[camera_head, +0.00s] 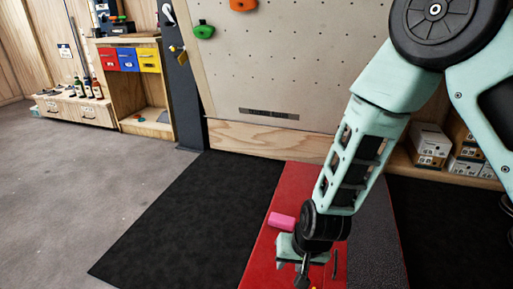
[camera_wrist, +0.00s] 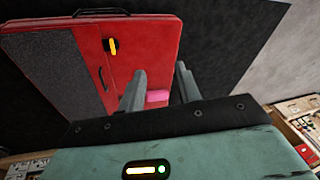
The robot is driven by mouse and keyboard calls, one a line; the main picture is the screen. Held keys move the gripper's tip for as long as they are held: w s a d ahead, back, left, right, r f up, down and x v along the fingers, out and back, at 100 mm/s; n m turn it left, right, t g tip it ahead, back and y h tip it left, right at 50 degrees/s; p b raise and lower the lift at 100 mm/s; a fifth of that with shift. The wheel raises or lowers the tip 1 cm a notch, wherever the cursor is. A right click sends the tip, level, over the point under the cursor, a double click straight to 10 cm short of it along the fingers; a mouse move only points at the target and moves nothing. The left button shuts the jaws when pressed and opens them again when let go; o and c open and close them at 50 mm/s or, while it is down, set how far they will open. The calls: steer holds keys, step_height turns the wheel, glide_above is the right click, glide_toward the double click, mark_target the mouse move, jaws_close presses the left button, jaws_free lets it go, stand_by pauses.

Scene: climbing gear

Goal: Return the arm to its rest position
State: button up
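My arm reaches down from the upper right of the head view over a red and grey pad (camera_head: 285,195). My gripper (camera_head: 302,274) is low over the pad, near the bottom edge of that view. In the wrist view my gripper (camera_wrist: 160,72) has its two grey fingers apart, with nothing held between them. A pink cylinder (camera_head: 281,221) lies on the red part of the pad beside my wrist. It also shows in the wrist view (camera_wrist: 157,96), beyond the gap between the fingers and partly hidden by my gripper body.
A small yellow and black item (camera_wrist: 112,46) is on the pad's red face. A climbing wall (camera_head: 290,70) with holds stands behind. Boxes (camera_head: 430,145) sit on a low shelf at right. A wooden cabinet (camera_head: 160,90) is at left. The grey floor (camera_head: 80,190) at left is clear.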

steer(key=s+r+n+g, duration=0.1)
steer(key=s+r+n, duration=0.1)
steer(key=s+r, duration=0.35)
steer(key=s+r+n+g, duration=0.1)
steer(key=s+r+n, duration=0.2)
steer(key=r, duration=0.6)
steer(key=s+d+r+n+h, duration=0.25)
steer(key=s+d+r, duration=0.4)
steer(key=s, duration=0.35)
step_height(320, 180, up, 33)
steer(key=p, duration=3.2)
steer(key=shift+w+a+y, duration=0.35)
steer(key=shift+a+y, duration=0.1)
steer(key=shift+n, duration=0.25)
